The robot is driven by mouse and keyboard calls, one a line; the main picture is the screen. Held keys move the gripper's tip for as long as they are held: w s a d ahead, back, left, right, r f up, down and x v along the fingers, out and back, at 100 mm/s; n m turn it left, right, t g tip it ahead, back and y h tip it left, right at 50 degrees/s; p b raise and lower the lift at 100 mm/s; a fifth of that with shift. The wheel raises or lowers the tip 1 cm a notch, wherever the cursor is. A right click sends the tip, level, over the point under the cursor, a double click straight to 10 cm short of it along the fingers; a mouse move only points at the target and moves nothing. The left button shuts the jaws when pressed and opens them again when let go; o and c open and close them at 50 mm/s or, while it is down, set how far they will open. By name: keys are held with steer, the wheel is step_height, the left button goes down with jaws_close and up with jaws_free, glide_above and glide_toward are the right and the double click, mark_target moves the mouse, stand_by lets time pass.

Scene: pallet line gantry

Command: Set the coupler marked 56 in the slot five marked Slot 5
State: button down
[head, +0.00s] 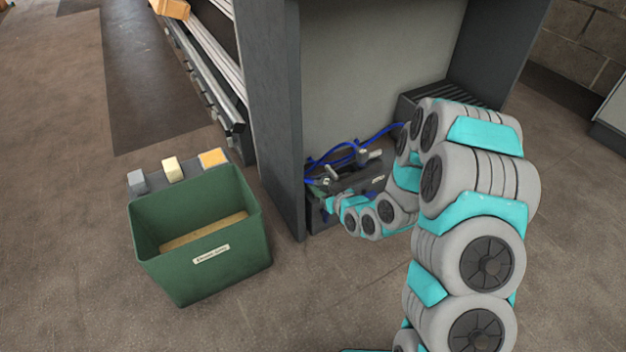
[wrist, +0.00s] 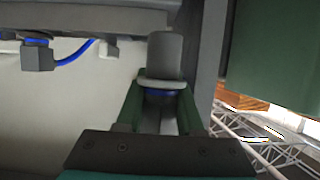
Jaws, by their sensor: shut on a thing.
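My gripper (wrist: 160,92) is shut on a grey cylindrical coupler (wrist: 165,55) with a pale collar and a blue ring, between green fingers in the wrist view. No number is readable on it. In the head view my gripper (head: 322,190) is at the left end of a dark rack (head: 345,182) low inside the grey cabinet. The rack carries grey fittings and blue hoses (head: 345,152). A small pale label (head: 378,179) on its front is unreadable, so I cannot tell which place is slot five. The coupler's lower end is hidden by my gripper.
The cabinet's dark side post (head: 275,120) stands close left of my gripper. A green bin (head: 165,262) stands on the floor left of it, with small blocks along its back edge. In the wrist view a blue hose and grey connector (wrist: 38,56) hang at upper left.

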steer(key=w+a, duration=0.1)
steer(key=w, duration=0.2)
steer(key=w+a, duration=0.1)
steer(key=w, duration=0.2)
steer(key=w+a+f, duration=0.1)
steer(key=w, duration=0.2)
steer(key=shift+b, duration=0.3)
steer(key=shift+f, duration=1.65)
steer(key=shift+f, duration=0.1)
steer(key=c, duration=0.5)
jaws_free()
steer(key=shift+d, duration=0.1)
steer(key=v, duration=1.2)
